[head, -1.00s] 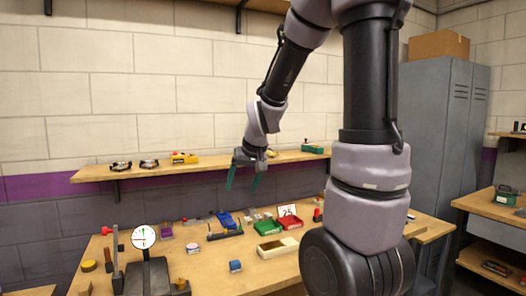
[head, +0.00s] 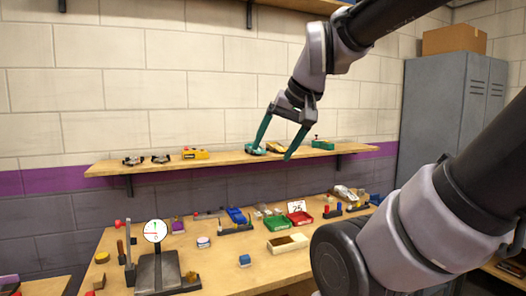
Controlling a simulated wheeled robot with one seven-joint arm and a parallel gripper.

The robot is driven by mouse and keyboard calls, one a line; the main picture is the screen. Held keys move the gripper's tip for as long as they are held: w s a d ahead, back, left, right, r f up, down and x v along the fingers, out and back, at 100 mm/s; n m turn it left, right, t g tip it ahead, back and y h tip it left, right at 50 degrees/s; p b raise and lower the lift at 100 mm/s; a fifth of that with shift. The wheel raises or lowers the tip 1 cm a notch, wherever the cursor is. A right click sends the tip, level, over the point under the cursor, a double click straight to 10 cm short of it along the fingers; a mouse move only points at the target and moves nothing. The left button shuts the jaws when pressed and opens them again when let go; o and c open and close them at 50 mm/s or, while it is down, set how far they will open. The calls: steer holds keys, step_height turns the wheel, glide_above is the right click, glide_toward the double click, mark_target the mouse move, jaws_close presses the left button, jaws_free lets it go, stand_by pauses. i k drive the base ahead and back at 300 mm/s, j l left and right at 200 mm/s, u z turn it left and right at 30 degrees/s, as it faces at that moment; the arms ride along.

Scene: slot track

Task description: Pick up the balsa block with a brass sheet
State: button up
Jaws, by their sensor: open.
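My gripper (head: 273,150) is open and empty, its two green fingers pointing down and spread apart. In the picture it overlaps the wall shelf, high above the workbench. I cannot tell for sure which piece is the balsa block with a brass sheet.
The dial gauge (head: 155,231) stands on a dark base at the bench's front left. A divided wooden tray (head: 287,244), a green bin (head: 276,223) and a red bin (head: 300,219) are at centre right. The wall shelf (head: 225,161) carries slot cars. Bare bench lies around the blue block.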

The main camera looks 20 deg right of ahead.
mark_target(278, 245)
steer(key=i+l+z, duration=0.55)
steer(key=z, duration=0.25)
steer(key=i+z, duration=0.4)
steer(key=k+l, duration=0.05)
